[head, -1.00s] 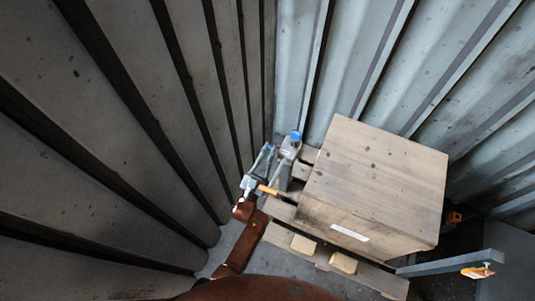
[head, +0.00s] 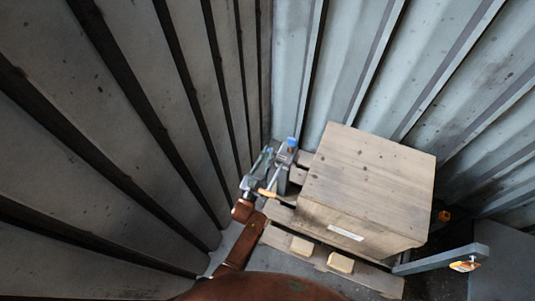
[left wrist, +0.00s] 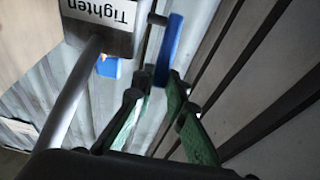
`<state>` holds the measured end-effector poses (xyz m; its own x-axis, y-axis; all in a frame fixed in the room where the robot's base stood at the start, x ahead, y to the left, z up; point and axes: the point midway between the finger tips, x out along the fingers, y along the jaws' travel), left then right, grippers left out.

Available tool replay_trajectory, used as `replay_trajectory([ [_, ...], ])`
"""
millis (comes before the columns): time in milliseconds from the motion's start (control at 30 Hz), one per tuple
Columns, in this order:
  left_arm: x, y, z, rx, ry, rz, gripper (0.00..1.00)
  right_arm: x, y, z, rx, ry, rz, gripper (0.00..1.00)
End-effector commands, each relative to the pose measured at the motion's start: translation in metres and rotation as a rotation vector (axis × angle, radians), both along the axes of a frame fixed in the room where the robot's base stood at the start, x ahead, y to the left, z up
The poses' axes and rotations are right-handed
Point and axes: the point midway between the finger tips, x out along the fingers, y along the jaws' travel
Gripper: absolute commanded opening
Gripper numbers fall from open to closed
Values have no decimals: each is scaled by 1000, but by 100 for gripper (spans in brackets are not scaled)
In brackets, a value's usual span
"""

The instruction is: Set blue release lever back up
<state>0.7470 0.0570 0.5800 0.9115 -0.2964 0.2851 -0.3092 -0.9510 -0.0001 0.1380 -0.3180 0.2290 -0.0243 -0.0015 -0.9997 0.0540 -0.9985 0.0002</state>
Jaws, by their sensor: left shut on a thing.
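The blue release lever (left wrist: 168,50) shows in the left wrist view as a narrow blue strip beside a grey block (left wrist: 105,15) marked "Tighten". My left gripper (left wrist: 160,82) has its fingertips at the lower end of this strip and is shut on it. In the head view my left gripper (head: 267,154) is at the grey post (head: 283,171) by the wooden box. A blue part (head: 292,142) tops the post; I cannot tell if it is the lever. A grey rod (left wrist: 68,100) runs from the block. My right gripper is out of view.
The wooden box (head: 370,185) stands on a pallet (head: 330,268) close to the right of the post. Corrugated walls (head: 120,150) close in at the left and back. A grey bar (head: 440,259) with an orange piece (head: 465,266) stands at the lower right.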

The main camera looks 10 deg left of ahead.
Motion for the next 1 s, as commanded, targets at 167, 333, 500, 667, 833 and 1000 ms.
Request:
replay_trajectory([
  [167,0,1,1,-1,-1,1,20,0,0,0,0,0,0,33],
  [333,0,0,0,-1,-1,1,20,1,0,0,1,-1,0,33],
  [500,-3,2,-2,0,1,1,20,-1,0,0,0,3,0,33],
  [667,-22,8,-8,1,2,2,20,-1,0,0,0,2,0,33],
  [833,-55,19,-19,0,3,2,20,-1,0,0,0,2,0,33],
  [1000,-85,29,-28,1,2,1,20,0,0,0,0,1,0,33],
])
